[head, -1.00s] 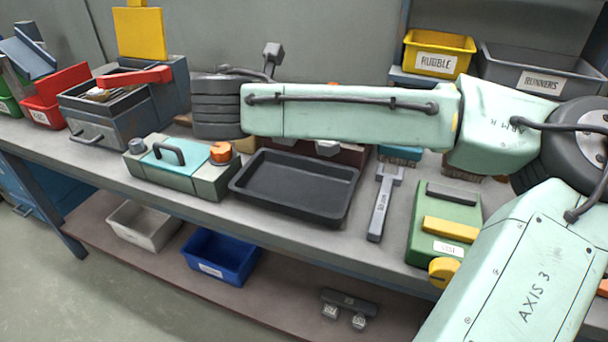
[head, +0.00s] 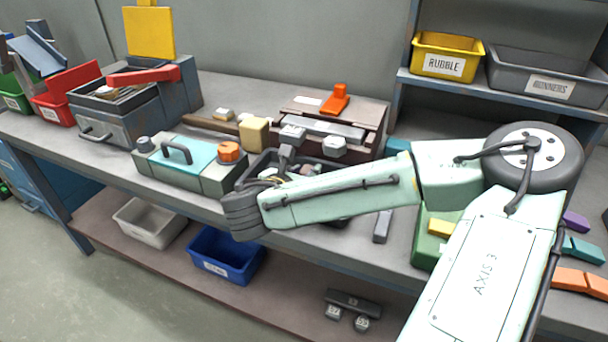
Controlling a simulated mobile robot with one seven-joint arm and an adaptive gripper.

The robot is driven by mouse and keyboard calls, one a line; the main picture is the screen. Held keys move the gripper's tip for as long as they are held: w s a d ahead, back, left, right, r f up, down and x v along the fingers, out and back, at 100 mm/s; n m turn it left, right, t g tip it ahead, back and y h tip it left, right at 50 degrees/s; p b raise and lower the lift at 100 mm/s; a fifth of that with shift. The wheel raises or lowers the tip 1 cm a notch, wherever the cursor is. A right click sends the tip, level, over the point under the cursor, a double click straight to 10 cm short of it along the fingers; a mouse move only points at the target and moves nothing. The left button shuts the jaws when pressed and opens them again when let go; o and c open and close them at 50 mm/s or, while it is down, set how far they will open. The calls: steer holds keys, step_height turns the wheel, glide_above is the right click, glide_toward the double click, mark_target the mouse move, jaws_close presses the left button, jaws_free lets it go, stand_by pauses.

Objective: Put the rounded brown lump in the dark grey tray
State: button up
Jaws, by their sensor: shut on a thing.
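The dark grey tray (head: 258,167) sits on the bench in the middle. My forearm and wrist cross in front of it and hide most of it. My gripper (head: 283,172) is over the tray, just behind my wrist, and only partly shows. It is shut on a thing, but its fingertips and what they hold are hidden. Small tan-brown patches show beside it, too small to tell what they are. I cannot make out the rounded brown lump anywhere.
A teal-lidded case (head: 190,162) with an orange knob stands left of the tray. A brown box (head: 355,112) with grey pieces stands behind it, and a beige block (head: 254,133) lies behind left. A green case (head: 428,240) is at right, partly behind my arm.

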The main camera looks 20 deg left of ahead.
steer(key=shift+f, duration=0.2)
steer(key=shift+f, duration=0.25)
steer(key=o, duration=1.1)
steer(key=shift+r, duration=0.1)
steer(key=shift+o, duration=0.2)
steer(key=shift+r, duration=0.15)
steer(key=b+v, duration=0.2)
steer(key=v, duration=1)
